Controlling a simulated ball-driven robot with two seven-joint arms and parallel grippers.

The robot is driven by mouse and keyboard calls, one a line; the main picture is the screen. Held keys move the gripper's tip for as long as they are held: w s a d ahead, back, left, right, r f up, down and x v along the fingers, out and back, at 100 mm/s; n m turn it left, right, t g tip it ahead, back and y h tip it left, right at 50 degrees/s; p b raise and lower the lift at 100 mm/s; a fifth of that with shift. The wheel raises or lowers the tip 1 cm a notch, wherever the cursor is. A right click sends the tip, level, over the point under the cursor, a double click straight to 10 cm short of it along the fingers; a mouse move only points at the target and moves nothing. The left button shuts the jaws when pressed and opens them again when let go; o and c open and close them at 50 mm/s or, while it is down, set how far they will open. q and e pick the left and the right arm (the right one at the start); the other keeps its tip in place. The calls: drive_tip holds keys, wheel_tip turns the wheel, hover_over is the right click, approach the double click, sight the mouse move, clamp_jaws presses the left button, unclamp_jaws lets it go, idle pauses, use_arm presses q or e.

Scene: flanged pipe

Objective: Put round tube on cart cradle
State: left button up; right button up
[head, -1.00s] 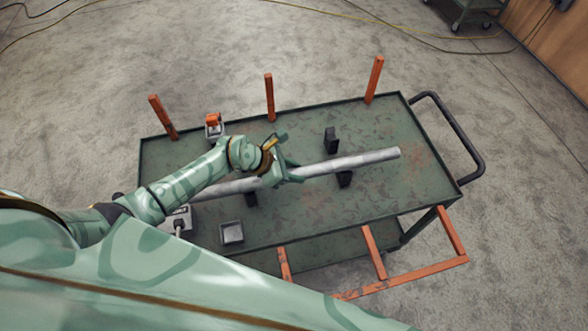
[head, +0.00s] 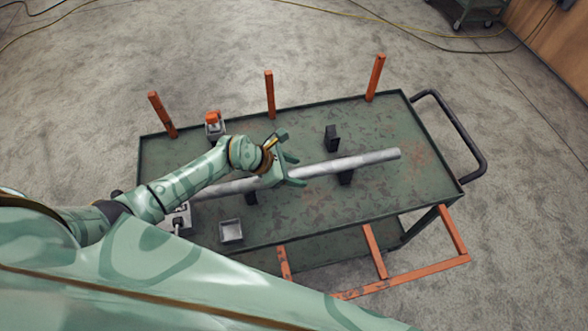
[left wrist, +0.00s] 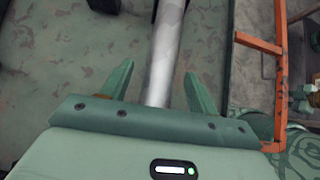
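The round tube (head: 345,163) is a long grey metal pipe lying across the green cart (head: 405,205). It passes between dark cradle blocks: one block (head: 331,138) stands on its far side, and another (head: 345,178) shows at its near side. A third dark block (head: 251,198) shows near its left part. My left gripper (head: 291,167) is over the tube's middle with its fingers apart. In the left wrist view the tube (left wrist: 164,60) runs between the two open fingers (left wrist: 160,90), with a gap on each side. The gripper hides part of the tube.
Orange posts (head: 269,95) rise along the cart's far edge, and orange rails (head: 375,252) show at the near side. A small grey box (head: 231,231) and an orange-topped item (head: 213,122) sit at the left. A dark handle (head: 455,135) is at the right end.

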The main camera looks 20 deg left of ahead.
use_arm(q)
drive_tip(key=shift+s, duration=0.1)
drive_tip(key=p+v, duration=0.3)
drive_tip(key=v, duration=1.3)
drive_tip(key=shift+a+r, duration=0.1)
